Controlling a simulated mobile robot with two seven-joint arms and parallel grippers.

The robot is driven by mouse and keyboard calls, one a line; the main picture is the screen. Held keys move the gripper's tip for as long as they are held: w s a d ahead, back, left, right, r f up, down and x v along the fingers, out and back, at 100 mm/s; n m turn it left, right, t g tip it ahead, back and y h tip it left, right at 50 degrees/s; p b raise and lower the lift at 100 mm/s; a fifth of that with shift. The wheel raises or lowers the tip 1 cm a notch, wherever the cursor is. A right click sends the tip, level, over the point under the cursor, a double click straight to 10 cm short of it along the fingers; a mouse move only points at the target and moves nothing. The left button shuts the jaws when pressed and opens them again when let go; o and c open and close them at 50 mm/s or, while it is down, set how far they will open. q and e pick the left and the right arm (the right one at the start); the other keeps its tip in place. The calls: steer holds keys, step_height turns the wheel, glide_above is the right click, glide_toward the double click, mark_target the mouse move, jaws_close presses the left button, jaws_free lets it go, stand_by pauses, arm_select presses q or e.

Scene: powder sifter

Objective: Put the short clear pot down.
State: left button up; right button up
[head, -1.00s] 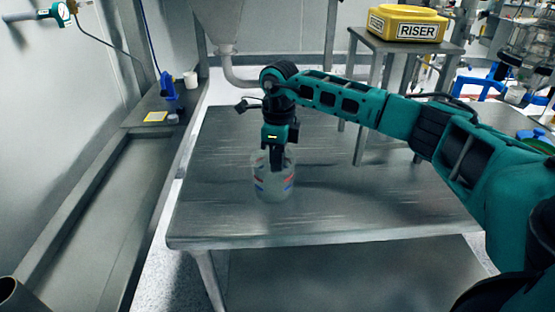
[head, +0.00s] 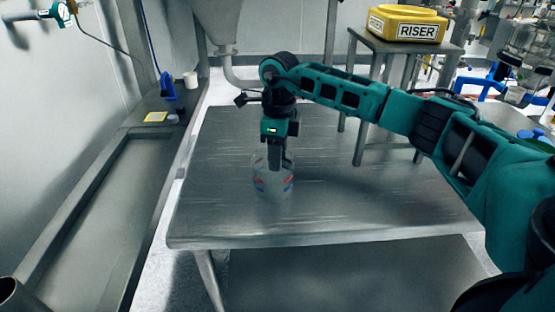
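The short clear pot (head: 272,184) is see-through with small red and blue marks. It stands upright at the steel table (head: 350,215), left of the table's middle; I cannot tell whether its base touches the top. My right gripper (head: 280,163) points straight down at the pot's upper part, with its fingers at or inside the rim. The fingers overlap the pot, so I cannot tell whether they grip its wall. My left gripper is not in view.
A yellow riser (head: 408,24) sits on a smaller steel table (head: 400,45) at the back right. A steel funnel (head: 220,20) hangs behind the table. A white cup (head: 191,79) and a blue item (head: 167,87) stand on the left ledge. The tabletop around the pot is bare.

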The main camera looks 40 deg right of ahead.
step_height(320, 180, up, 10)
steer(key=shift+d+r, duration=0.15)
steer(key=shift+r, duration=0.1)
stand_by(0.6)
